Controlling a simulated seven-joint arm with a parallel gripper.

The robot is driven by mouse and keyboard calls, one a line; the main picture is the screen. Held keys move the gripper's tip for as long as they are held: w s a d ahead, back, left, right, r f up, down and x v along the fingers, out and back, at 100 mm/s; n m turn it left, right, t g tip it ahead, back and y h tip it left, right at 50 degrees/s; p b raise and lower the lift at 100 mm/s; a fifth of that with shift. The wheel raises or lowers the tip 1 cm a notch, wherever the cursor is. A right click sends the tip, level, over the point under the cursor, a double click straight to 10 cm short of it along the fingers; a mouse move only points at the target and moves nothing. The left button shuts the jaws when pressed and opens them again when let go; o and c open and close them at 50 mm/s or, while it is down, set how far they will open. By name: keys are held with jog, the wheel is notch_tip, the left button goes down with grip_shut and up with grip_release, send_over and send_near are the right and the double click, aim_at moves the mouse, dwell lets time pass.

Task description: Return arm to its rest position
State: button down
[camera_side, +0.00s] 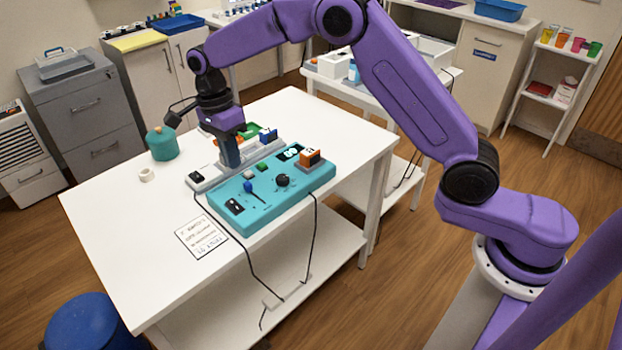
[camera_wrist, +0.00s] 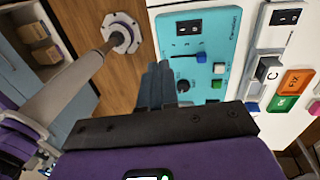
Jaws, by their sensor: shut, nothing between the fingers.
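My purple arm reaches over the white table from the right in the side view. My gripper (camera_side: 231,162) points down above the grey strip of blocks behind the teal control panel (camera_side: 262,208). In the wrist view my gripper (camera_wrist: 158,68) shows its dark fingers together, with nothing between them. The teal panel (camera_wrist: 213,27) is beyond the fingertips there, with a black knob, a blue lever and a green button. Whether the fingers touch anything below is hard to tell in the side view.
A green round container (camera_side: 162,144) and a small white ring (camera_side: 147,174) stand left of my gripper. A printed sheet (camera_side: 202,237) lies in front of the panel. Black cables hang over the table's front edge. The table's left front is clear.

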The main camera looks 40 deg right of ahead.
jog(key=s+d+r+n+t, duration=0.1)
jog(key=s+d+r+n, duration=0.15)
jog(key=s+n, duration=0.5)
jog(key=s+d+r+n, duration=0.1)
jog(key=s+r+n, duration=0.3)
jog(key=s+n, duration=0.4)
jog(key=s+d+n, duration=0.4)
jog(key=s+n, duration=0.1)
jog(key=s, duration=0.2)
jog(key=s+d+f+n, duration=0.1)
jog(key=s+d+n, duration=0.3)
jog(key=s, duration=0.3)
jog(key=s+d+f+n+t, duration=0.1)
jog(key=s+d+n, duration=0.3)
jog(key=s, duration=0.3)
jog(key=shift+s+d+n, duration=0.25)
jog(key=shift+n, duration=0.6)
jog(key=shift+r, duration=0.1)
